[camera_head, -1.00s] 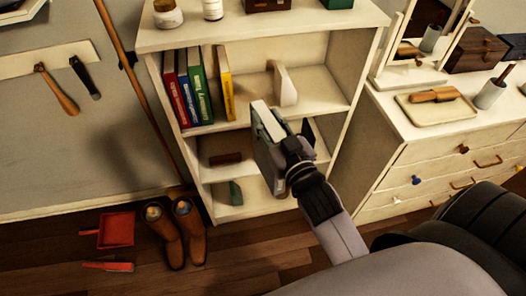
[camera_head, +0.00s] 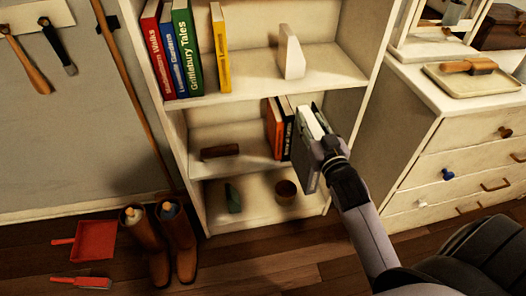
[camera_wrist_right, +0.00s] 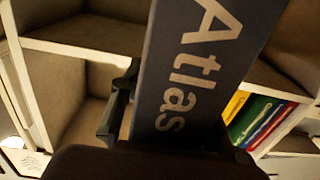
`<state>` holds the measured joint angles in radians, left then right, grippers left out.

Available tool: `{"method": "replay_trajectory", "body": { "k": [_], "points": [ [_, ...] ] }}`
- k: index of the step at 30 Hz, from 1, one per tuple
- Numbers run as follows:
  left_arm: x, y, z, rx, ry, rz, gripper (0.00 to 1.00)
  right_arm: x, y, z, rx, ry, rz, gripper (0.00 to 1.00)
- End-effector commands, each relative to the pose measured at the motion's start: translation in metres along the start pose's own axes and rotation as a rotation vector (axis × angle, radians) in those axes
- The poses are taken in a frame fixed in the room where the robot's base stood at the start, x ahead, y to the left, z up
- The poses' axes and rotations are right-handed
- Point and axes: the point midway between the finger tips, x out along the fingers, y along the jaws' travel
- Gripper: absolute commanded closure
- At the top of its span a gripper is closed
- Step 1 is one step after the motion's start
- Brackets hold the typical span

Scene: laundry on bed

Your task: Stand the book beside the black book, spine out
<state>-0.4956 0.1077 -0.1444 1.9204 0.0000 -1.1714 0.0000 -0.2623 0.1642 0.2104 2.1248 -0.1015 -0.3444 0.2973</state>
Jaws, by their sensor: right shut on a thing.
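The black book (camera_head: 287,130) stands on the middle shelf beside an orange book (camera_head: 272,128). My right gripper (camera_head: 326,152) is shut on the held book (camera_head: 305,165), a grey-blue one with pale page edges facing up. The held book is at the shelf front, just right of the black book; I cannot tell whether they touch or whether it rests on the shelf. In the right wrist view the held book (camera_wrist_right: 195,75) shows its spine lettered "Atlas", with a dark finger (camera_wrist_right: 118,105) beside it. My left gripper is not in view.
The white bookcase (camera_head: 240,98) has several books and a white bookend (camera_head: 291,52) on the upper shelf. A dark brown block (camera_head: 220,151) lies left on the middle shelf. A brown pot (camera_head: 286,191) stands below. A dresser (camera_head: 455,150) stands to the right.

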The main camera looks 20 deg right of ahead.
Motion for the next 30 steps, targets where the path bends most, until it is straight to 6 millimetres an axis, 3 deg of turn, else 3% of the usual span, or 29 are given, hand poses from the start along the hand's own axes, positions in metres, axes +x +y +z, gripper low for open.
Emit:
{"method": "replay_trajectory", "body": {
  "k": [1,4,14,20,30],
  "points": [
    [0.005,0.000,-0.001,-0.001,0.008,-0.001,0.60,0.003,0.006,0.013,0.000,0.010,0.008,1.00],
    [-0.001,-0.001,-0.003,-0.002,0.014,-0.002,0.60,0.007,0.015,0.023,0.005,0.013,0.020,1.00],
    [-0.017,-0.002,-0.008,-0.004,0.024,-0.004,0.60,0.023,0.026,0.030,0.009,0.017,0.034,1.00],
    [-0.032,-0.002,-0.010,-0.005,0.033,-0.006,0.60,0.058,0.027,0.029,0.009,0.018,0.033,1.00],
    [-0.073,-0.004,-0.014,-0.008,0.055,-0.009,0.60,0.132,0.029,0.029,0.010,0.016,0.034,1.00]
  ]
}}
